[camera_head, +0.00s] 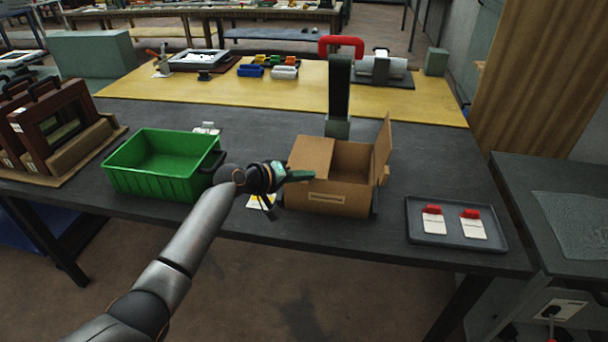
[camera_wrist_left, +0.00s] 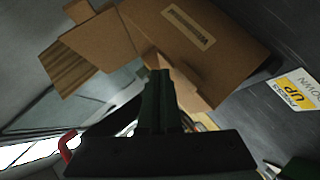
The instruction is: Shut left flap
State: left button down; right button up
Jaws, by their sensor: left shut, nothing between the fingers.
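An open-topped brown cardboard box (camera_head: 328,199) stands on the dark table. Its left flap (camera_head: 311,156) lies over the left part of the opening. Its right flap (camera_head: 383,150) stands upright, and the opening between shows the inside. My left gripper (camera_head: 308,176) is at the box's left side, by the left flap's near edge; I cannot tell whether it touches. In the left wrist view the fingers (camera_wrist_left: 160,90) are shut together and empty, with the box's cardboard (camera_wrist_left: 195,50) beyond them. My right gripper is not in view.
A green crate (camera_head: 150,187) stands left of the box. A dark post with a red handle (camera_head: 340,47) rises behind it. A grey tray (camera_head: 423,235) with two red-and-white items lies to the right. A yellow-and-white label (camera_wrist_left: 299,91) lies beside the box.

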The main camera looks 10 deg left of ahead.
pick_arm(q)
jog(key=shift+r, duration=0.1)
dwell(0.3)
jog(key=s+r+p, duration=0.4)
jog(key=s+r, duration=0.3)
jog(key=r, duration=0.5)
jog(key=s+a+f+m+y, duration=0.1)
jog(key=s+a+f+y, duration=0.1)
jog(key=s+f, duration=0.65)
jog(key=s+a+f+m+y, duration=0.15)
jog(key=s+f, duration=0.25)
jog(key=f, duration=0.9)
jog(key=s+a+f+m+y, duration=0.1)
jog(key=s+f, duration=0.4)
jog(key=s, duration=0.5)
jog(key=s+a+f+m+y, duration=0.1)
jog(key=s+a+f+m, duration=0.2)
jog(key=s, duration=0.7)
jog(key=shift+a+f+g+y, duration=0.2)
jog(key=shift+f+g+y, duration=0.15)
jog(key=shift+f, duration=0.5)
